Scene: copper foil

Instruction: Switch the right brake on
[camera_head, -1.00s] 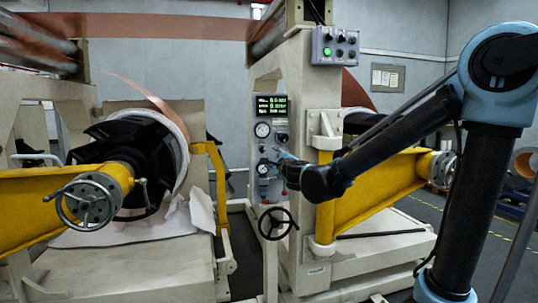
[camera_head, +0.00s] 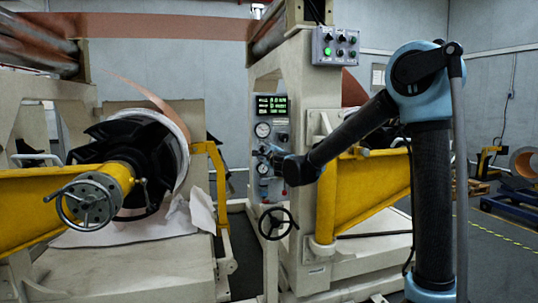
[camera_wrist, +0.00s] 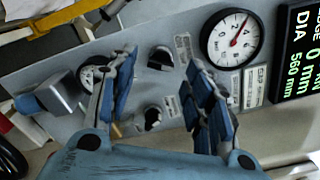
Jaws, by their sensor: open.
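The control panel (camera_head: 283,135) is on the front of the cream machine column. In the wrist view two black knobs show on the grey panel, an upper one (camera_wrist: 160,58) and a lower one (camera_wrist: 152,118), with small labels too blurred to read. The view is turned sideways, so the lower knob is the one on the panel's right. My gripper (camera_wrist: 160,78) is open and empty, its blue-padded fingers on either side of the knob area. Whether they touch the panel I cannot tell. In the head view my gripper (camera_head: 266,153) is in front of the panel's lower half.
A pressure gauge (camera_wrist: 231,38) and a green-lit display (camera_wrist: 303,50) are beside the knobs. Another gauge (camera_wrist: 92,78) is partly behind the left finger. A blue-ended regulator (camera_wrist: 45,95) juts out near it. A black handwheel (camera_head: 277,224) and yellow arm (camera_head: 360,190) are near my arm.

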